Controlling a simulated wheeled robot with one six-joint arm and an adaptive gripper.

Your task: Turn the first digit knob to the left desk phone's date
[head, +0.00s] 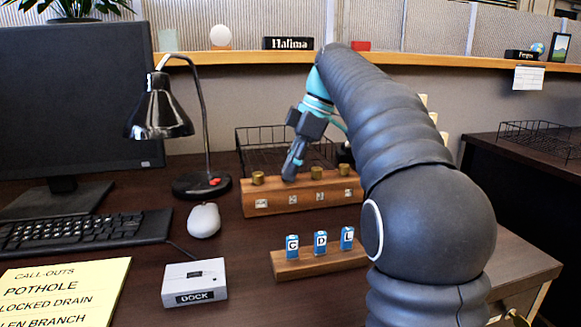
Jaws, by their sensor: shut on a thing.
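A wooden block (300,200) stands on the desk with a row of brass knobs on top and small white windows on its front. The leftmost knob (258,177) is free, as are the two knobs at the right, one (316,173) nearer the middle and one (344,169) at the end. My gripper (289,175) points down onto the block between the leftmost knob and the middle one. It is shut on the second knob from the left, which its fingers hide. The characters in the windows are too small to read. I cannot make out a desk phone or a date.
A black lamp (160,112), mouse (204,220), keyboard (85,230), DOCK box (194,283) and yellow list (60,292) lie left. A wire tray (262,140) is behind the block.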

